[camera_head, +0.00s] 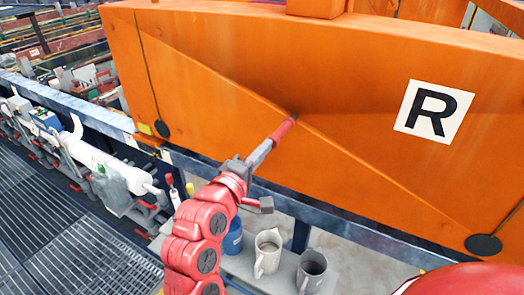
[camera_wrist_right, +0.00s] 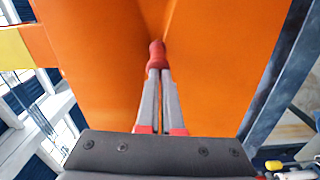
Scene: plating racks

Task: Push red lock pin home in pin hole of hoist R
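The orange hoist R (camera_head: 345,75) fills the upper right of the head view and carries a white plate with a black R (camera_head: 433,112). My right gripper (camera_head: 266,146) reaches up to its face. In the right wrist view, its two grey fingers (camera_wrist_right: 159,78) close together on the red lock pin (camera_wrist_right: 156,53). The red lock pin (camera_head: 282,131) points at the hoist's face, its far end at a small dark spot. The pin hole is hidden behind the pin, and I cannot tell how deep the pin sits. My left gripper is out of view.
A blue-grey rail (camera_head: 340,219) runs below the hoist. White pipework (camera_head: 110,165) and floor grating (camera_head: 50,235) lie to the left.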

